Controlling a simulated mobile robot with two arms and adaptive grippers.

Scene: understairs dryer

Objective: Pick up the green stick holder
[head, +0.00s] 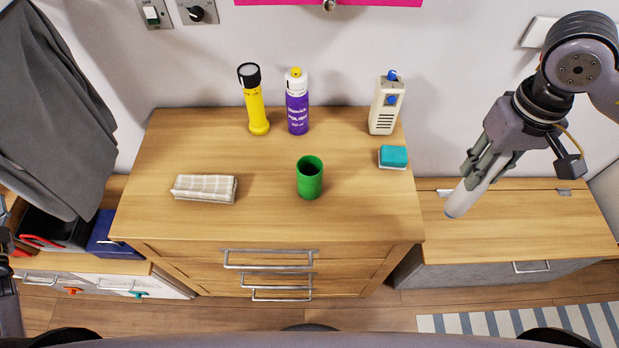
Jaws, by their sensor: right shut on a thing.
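The green stick holder (309,178) is an open-topped green cup. It stands upright on the wooden chest of drawers (265,220), right of the middle, and its inside looks dark. My right gripper (476,172) is to the right of the chest, above the low wooden bench, well apart from the holder. It is shut on a pale grey-white cylinder (461,201), which hangs tilted down to the left. Only a dark part of my left arm shows at the left edge; its gripper cannot be made out.
Behind the holder stand a yellow flashlight (255,108), a purple spray can (297,108) and a beige device (386,108). A teal sponge (393,156) lies to the right, a folded cloth (204,188) to the left. The chest top around the holder is clear. A low bench (530,225) stands right.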

